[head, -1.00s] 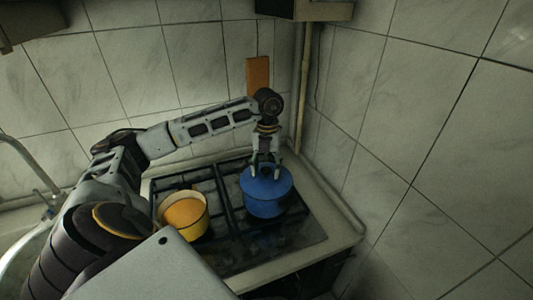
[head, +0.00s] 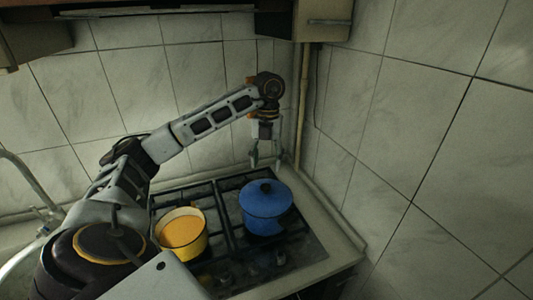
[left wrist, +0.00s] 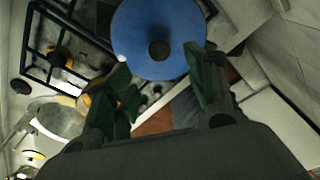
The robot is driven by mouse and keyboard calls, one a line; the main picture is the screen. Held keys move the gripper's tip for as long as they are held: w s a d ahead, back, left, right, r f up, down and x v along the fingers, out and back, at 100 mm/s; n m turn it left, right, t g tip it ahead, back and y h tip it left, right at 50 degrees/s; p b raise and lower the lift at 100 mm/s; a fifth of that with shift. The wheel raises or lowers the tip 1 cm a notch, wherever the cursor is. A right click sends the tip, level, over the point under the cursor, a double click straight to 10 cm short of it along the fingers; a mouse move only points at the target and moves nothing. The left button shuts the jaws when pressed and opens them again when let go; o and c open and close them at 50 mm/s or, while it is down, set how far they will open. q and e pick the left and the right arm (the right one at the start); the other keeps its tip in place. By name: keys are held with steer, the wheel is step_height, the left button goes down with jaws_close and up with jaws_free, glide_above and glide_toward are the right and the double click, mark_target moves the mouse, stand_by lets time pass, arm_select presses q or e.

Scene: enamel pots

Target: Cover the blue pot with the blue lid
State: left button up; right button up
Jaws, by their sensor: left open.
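The blue pot (head: 266,218) stands on the right side of the stove. The blue lid (head: 266,193) with its dark knob sits on top of the pot and looks level. In the left wrist view the round blue lid (left wrist: 158,36) fills the upper middle and hides the pot. My left gripper (head: 265,160) is open and empty, above and behind the lid, apart from it. Its two green-grey fingers (left wrist: 160,78) are spread in the left wrist view, with the knob beyond them. My right gripper is not in view.
Tiled walls close in behind and at the right, with a pipe (head: 302,110) in the corner. A cabinet (head: 322,20) hangs above.

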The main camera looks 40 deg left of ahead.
arm_select(q)
steer(key=shift+a+r, duration=0.1)
steer(key=shift+r, duration=1)
stand_by(0.7)
